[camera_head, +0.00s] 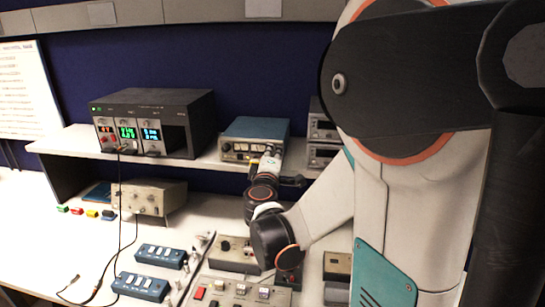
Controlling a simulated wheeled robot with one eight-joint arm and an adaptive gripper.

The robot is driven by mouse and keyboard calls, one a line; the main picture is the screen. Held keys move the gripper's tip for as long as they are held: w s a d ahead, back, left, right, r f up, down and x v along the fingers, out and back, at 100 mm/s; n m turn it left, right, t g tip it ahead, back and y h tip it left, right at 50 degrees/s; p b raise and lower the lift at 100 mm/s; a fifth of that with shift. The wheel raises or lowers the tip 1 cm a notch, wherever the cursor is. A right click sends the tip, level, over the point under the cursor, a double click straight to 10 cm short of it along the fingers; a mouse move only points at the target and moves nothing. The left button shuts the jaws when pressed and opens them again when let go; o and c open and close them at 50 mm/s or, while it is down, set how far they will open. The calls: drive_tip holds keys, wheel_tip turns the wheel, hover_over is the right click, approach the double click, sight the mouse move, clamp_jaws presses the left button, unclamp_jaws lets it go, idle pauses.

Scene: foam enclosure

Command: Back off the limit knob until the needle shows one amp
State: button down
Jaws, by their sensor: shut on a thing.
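A blue instrument box (256,127) stands on the shelf near the middle of the view, with a pale front panel (236,149). The panel's dials are too small for me to read a needle. My gripper (270,152) is at the right part of this panel, shut on the limit knob there. The fingers cover the knob, so its setting cannot be seen. My wrist and forearm come in from the lower right and hide the area below and right of the panel.
A black power supply (150,118) with lit displays stands left on the shelf (90,141). Stacked grey units (322,140) stand close on the right, partly behind my arm. Below are a beige instrument (148,197), blue switch boxes (141,286) and hanging cables.

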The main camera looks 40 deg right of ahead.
drive_tip(key=c, duration=1.7)
unclamp_jaws()
drive_tip(key=v, duration=1.2)
drive_tip(key=shift+s, duration=0.1)
